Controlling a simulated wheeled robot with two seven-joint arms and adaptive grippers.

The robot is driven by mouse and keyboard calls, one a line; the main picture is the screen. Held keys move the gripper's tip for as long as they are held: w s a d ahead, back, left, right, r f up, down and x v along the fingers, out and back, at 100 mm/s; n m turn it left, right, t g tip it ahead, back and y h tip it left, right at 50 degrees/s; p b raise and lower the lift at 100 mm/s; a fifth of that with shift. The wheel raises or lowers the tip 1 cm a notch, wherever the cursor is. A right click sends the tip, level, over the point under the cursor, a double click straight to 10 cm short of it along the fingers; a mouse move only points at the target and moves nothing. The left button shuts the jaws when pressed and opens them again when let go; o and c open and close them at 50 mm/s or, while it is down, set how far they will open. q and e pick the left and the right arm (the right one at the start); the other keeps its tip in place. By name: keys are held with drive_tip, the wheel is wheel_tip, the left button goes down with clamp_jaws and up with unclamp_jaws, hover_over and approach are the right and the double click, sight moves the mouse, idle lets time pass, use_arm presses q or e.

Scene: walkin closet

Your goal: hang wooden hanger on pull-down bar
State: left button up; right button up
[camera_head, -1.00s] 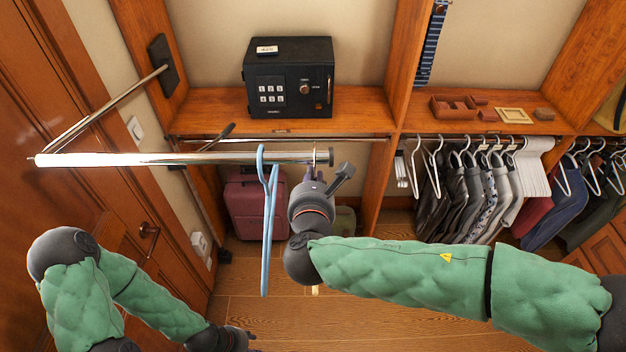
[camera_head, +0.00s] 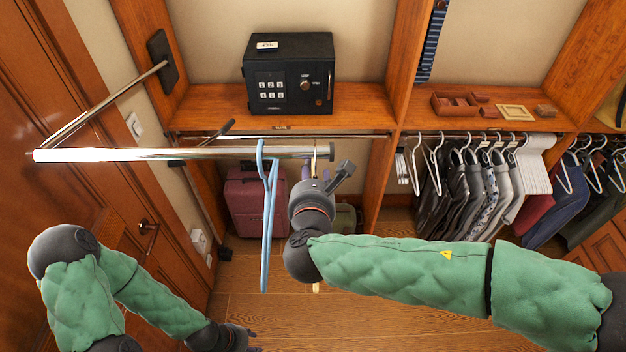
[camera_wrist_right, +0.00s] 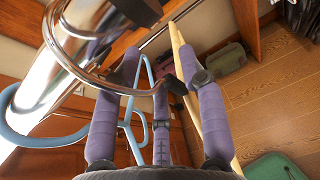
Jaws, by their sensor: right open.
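The pull-down bar (camera_head: 200,154) is a shiny metal tube running left to right in the head view. A blue hanger (camera_head: 266,220) hangs on it towards its right end. The wooden hanger (camera_head: 316,287) is at the bar's right end, mostly hidden behind my right gripper (camera_head: 313,178). In the right wrist view, the metal hook (camera_wrist_right: 110,86) curves by the bar (camera_wrist_right: 42,82); I cannot tell whether it rests on it. The wooden body (camera_wrist_right: 182,50) runs beside my right fingers (camera_wrist_right: 158,62), which are apart and open. My left gripper (camera_head: 252,345) is low, cut by the frame edge.
A black safe (camera_head: 289,75) stands on the wooden shelf. Clothes on white hangers (camera_head: 434,160) hang at the right. A red suitcase (camera_head: 255,200) stands below the bar. A wooden door (camera_head: 80,210) is close at the left. Floor in the middle is clear.

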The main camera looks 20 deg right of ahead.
drive_tip(key=v, duration=1.2)
drive_tip(key=shift+f, duration=0.1)
